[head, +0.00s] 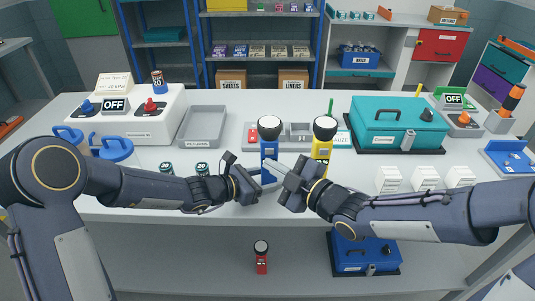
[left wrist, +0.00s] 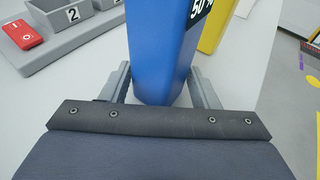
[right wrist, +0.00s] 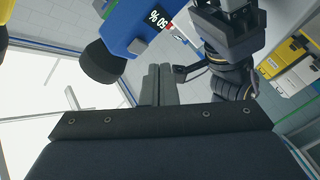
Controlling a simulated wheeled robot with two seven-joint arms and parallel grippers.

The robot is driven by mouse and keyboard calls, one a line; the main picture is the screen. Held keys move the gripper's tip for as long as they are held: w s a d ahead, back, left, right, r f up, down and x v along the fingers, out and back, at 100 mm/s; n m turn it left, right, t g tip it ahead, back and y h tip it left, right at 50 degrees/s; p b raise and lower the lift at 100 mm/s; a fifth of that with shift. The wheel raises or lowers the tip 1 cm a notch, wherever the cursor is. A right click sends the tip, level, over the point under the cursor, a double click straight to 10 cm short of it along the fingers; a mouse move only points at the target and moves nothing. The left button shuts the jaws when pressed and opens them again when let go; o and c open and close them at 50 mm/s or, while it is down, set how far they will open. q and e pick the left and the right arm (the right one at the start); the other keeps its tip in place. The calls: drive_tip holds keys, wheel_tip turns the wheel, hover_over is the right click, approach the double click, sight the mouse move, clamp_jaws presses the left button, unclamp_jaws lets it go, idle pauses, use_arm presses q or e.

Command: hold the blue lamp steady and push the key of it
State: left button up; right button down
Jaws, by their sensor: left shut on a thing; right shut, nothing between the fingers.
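The blue lamp (head: 268,151), with a pale round head, stands upright on the table in the head view. My left gripper (head: 259,179) is shut on its lower body; in the left wrist view its fingers (left wrist: 163,92) lie on either side of the blue body (left wrist: 160,50). My right gripper (head: 279,170) is shut and empty beside the lamp. In the right wrist view its closed fingertips (right wrist: 160,72) are close to the blue body (right wrist: 135,22), near a "50 %" label. I cannot tell whether they touch.
A yellow lamp (head: 322,145) stands just right of the blue one. A grey compartment tray (head: 298,138) is behind them, with a red item (left wrist: 22,34) in it. A teal case (head: 385,127) and white boxes (head: 425,178) are at right; a grey returns tray (head: 202,128) is at left.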

drive_tip(key=s, duration=0.4)
drive_tip(key=shift+s, duration=0.35)
use_arm(q)
drive_tip(key=o, duration=0.9)
drive_tip(key=shift+c, duration=0.2)
